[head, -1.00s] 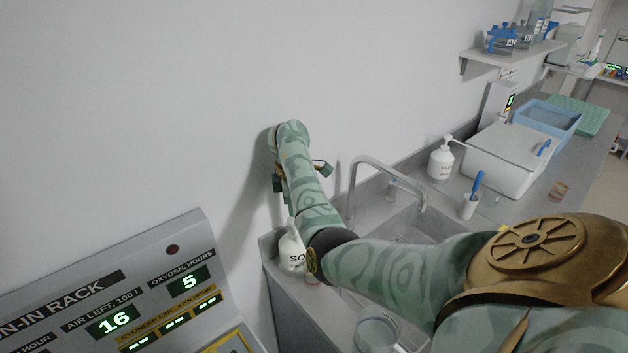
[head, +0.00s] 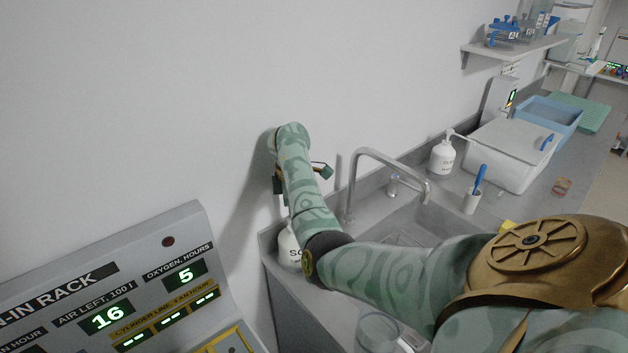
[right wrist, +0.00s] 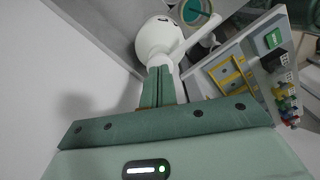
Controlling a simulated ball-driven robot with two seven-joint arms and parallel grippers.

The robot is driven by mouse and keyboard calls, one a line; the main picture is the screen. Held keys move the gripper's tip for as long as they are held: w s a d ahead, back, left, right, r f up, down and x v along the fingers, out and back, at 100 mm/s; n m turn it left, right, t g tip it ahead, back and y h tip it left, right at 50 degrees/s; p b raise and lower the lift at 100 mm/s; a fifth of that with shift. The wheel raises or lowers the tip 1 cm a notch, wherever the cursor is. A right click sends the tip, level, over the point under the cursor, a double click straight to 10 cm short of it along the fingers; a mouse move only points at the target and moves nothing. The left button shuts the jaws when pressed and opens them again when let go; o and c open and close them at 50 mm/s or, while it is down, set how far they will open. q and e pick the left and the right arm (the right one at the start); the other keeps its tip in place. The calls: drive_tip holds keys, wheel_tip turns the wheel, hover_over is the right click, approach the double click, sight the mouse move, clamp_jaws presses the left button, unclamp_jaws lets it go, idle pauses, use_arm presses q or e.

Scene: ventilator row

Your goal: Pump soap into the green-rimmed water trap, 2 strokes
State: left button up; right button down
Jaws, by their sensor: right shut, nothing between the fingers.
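The white soap bottle (head: 288,248) stands at the left end of the sink counter, partly hidden behind my right arm. In the right wrist view the bottle (right wrist: 155,40) shows with its pale spout (right wrist: 203,35) pointing up and right. My right gripper (right wrist: 163,70) is shut and empty, its fingertips at the pump head; I cannot tell whether they touch it. A round vessel with a green rim (right wrist: 196,10), seemingly the water trap, shows at the top edge of the right wrist view, near the spout's end. My left gripper is out of view.
The tap (head: 385,160) and sink lie right of my right arm. A clear jar (head: 378,330) stands at the front. A second white pump bottle (head: 441,158) and a lidded white box (head: 515,150) stand farther back. The rack panel (head: 130,290) is at lower left.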

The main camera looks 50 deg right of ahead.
drive_tip(key=shift+s+f, duration=0.1)
drive_tip(key=shift+r+p, duration=1.3)
drive_tip(key=shift+r, duration=0.3)
drive_tip(key=shift+f, duration=0.15)
drive_tip(key=shift+f+b, duration=1.5)
drive_tip(key=shift+b, duration=0.05)
drive_tip(key=shift+r, duration=0.1)
drive_tip(key=shift+r+p, duration=1.2)
drive_tip(key=shift+r, duration=0.35)
